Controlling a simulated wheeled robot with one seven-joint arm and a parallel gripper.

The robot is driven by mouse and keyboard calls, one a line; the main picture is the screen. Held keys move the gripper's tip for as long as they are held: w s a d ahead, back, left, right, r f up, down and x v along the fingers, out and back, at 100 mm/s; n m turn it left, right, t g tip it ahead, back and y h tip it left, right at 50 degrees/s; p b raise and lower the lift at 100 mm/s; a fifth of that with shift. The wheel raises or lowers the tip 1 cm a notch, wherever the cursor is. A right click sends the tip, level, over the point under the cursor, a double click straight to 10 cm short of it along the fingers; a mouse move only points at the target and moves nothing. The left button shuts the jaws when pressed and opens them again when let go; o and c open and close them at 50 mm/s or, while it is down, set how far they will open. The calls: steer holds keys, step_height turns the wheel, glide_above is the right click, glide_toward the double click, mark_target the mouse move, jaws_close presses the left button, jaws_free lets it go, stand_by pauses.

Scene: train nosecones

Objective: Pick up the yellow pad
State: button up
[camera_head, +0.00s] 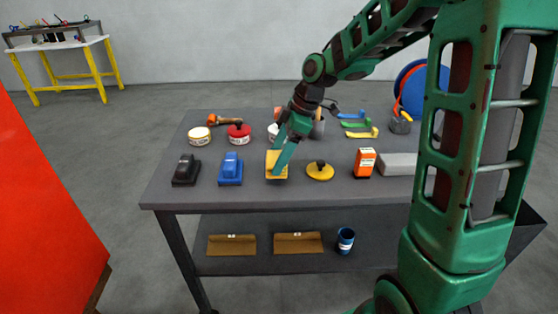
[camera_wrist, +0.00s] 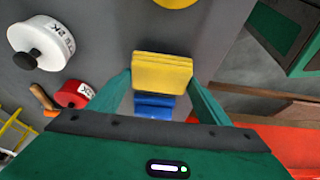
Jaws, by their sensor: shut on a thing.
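The yellow pad (camera_head: 276,172) is at the front middle of the grey table in the head view. My gripper (camera_head: 282,160) reaches down onto it from above and is shut on it. In the wrist view the pad (camera_wrist: 162,72) sits between the two fingertips, its broad yellow face showing. I cannot tell whether it touches the tabletop or is slightly above it. The fingers hide part of the pad in the head view.
A blue block (camera_head: 231,170) and a black block (camera_head: 186,171) stand left of the pad. A yellow disc with a knob (camera_head: 320,172) and an orange container (camera_head: 365,162) are to the right. White (camera_head: 199,136) and red (camera_head: 239,134) tubs stand behind.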

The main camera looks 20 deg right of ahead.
steer(key=r, duration=0.1)
steer(key=a+r, duration=0.1)
steer(key=shift+s+r, duration=0.2)
steer(key=shift+r, duration=0.2)
steer(key=s+a+r, duration=0.4)
steer(key=a+r, duration=0.2)
steer(key=a, duration=0.4)
steer(key=shift+r, duration=0.15)
steer(key=shift+o, duration=0.5)
steer(key=shift+d, duration=0.1)
